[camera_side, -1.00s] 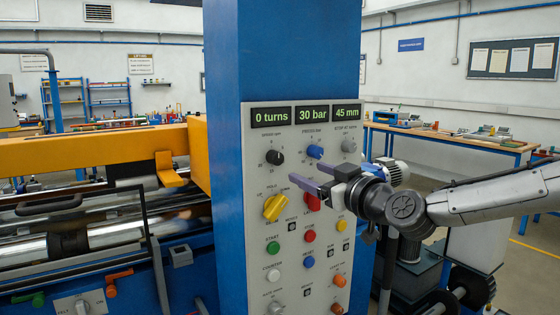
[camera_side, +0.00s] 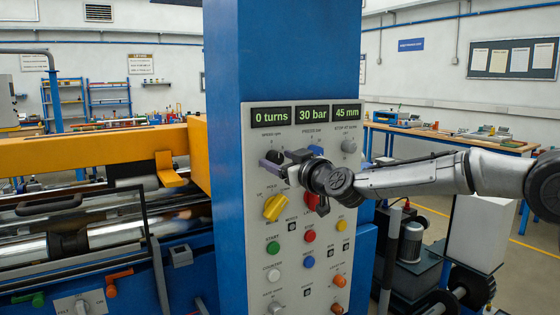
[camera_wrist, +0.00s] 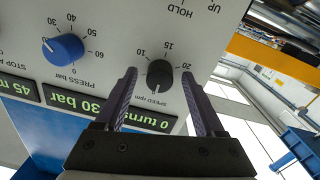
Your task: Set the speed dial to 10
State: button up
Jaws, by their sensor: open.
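The speed dial is a black knob marked SPEED rpm on the grey panel. It shows at the panel's upper left in the side view (camera_side: 273,157) and in the middle of the wrist view (camera_wrist: 159,75), where the lettering is upside down. The numbers 10, 15 and 20 show around it; its pointer setting is too small to read surely. My gripper (camera_wrist: 159,78) is open, one finger on each side of the knob, with a visible gap on both sides. In the side view my gripper (camera_side: 277,161) partly covers the dial's surroundings.
The blue PRESS bar knob (camera_wrist: 63,48) is beside the speed dial. The displays (camera_side: 305,115) read 0 turns, 30 bar and 45 mm. A yellow HOLD knob (camera_side: 273,207) and several coloured buttons lie below the dial. An orange beam (camera_side: 95,150) stands left of the panel.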

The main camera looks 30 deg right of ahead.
grip_shut()
dwell(0.3)
jog(key=shift+m, duration=0.3)
jog(key=m, duration=1.1)
jog(key=shift+m, duration=0.3)
jog(key=m, duration=0.6)
jog(key=shift+y, duration=0.3)
jog(key=m, duration=0.5)
